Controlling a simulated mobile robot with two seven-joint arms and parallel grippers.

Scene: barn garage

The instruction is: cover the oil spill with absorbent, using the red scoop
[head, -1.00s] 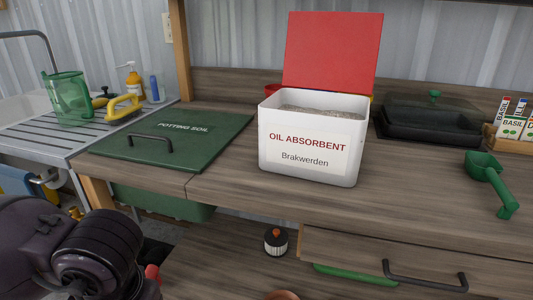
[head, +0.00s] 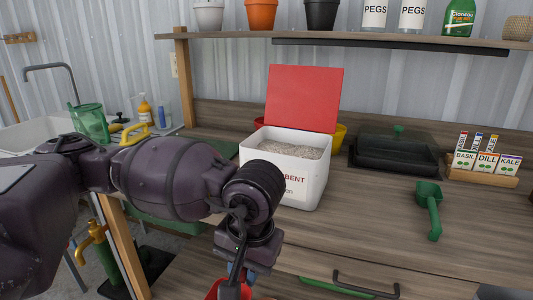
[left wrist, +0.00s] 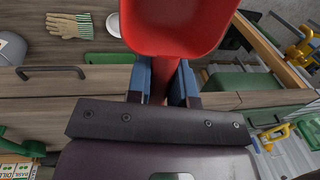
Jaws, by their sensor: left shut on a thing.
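The red scoop (left wrist: 175,30) fills the top middle of the left wrist view, its bowl looking empty. My left gripper (left wrist: 162,78) is shut on its handle. In the head view the left gripper (head: 236,268) hangs in front of the workbench, below the top's front edge, and a bit of the red scoop (head: 228,291) shows at the bottom edge. The white oil absorbent bin (head: 303,178) stands on the bench with its red lid (head: 305,98) open. Grainy absorbent (head: 288,147) shows inside. My arm hides part of its label. The oil spill and my right gripper are out of view.
A green scoop (head: 430,208), a dark lidded tray (head: 392,150) and a seed packet rack (head: 485,172) stand on the bench to the right. A shelf (head: 385,40) runs above. A drawer handle (head: 365,287) juts out in front. The bench right of the bin has free room.

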